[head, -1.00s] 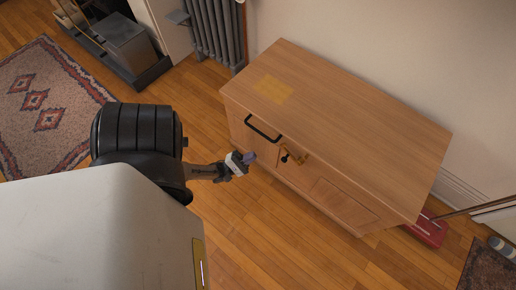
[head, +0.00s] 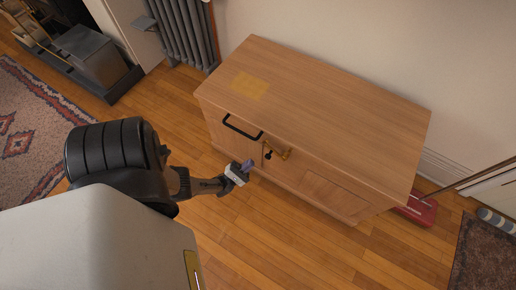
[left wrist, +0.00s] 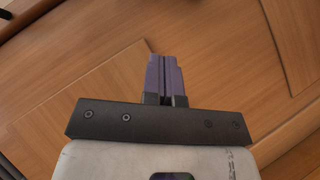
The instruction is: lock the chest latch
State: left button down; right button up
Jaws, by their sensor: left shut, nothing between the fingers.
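The wooden chest (head: 330,110) stands against the wall in the head view. On its front is a brass latch (head: 284,153) with a dark knob (head: 268,155) beside it. A black bar handle (head: 241,127) is to the left of the latch. My left gripper (head: 247,166) is just in front of the chest's front, a little left of and below the latch. In the left wrist view its purple fingers (left wrist: 160,78) are together and empty, over the chest's wooden panel (left wrist: 215,50). The latch cannot be made out clearly in the wrist view. My right gripper is not in view.
A radiator (head: 183,32) stands left of the chest. A red-based object (head: 417,209) is on the floor at the chest's right end. A patterned rug (head: 25,135) and a dark mat (head: 488,255) lie on the floor. Wooden floor in front is clear.

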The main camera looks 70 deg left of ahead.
pick_arm(q)
jog(key=s+a+n+y, duration=0.1)
jog(key=s+n+y, duration=0.1)
jog(key=s, duration=0.3)
jog(key=shift+t, duration=0.4)
jog(key=x, duration=0.4)
jog(key=p+x, duration=0.1)
jog(key=x, duration=0.3)
jog(key=p+x, duration=0.1)
jog(key=x, duration=0.3)
jog(key=shift+s+d+r, duration=0.2)
jog(key=shift+d+r, duration=0.1)
jog(key=shift+d, duration=0.05)
jog(key=shift+w+d+r+p, duration=0.2)
jog(key=shift+d+r, duration=0.05)
jog(key=shift+r, duration=0.2)
jog(key=shift+w+d+r+p, duration=0.2)
jog(key=shift+d+r, duration=0.1)
jog(key=shift+r, duration=0.15)
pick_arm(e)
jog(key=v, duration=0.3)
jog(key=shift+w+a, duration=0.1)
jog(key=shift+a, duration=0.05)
pick_arm(q)
jog(key=shift+s+r, duration=0.1)
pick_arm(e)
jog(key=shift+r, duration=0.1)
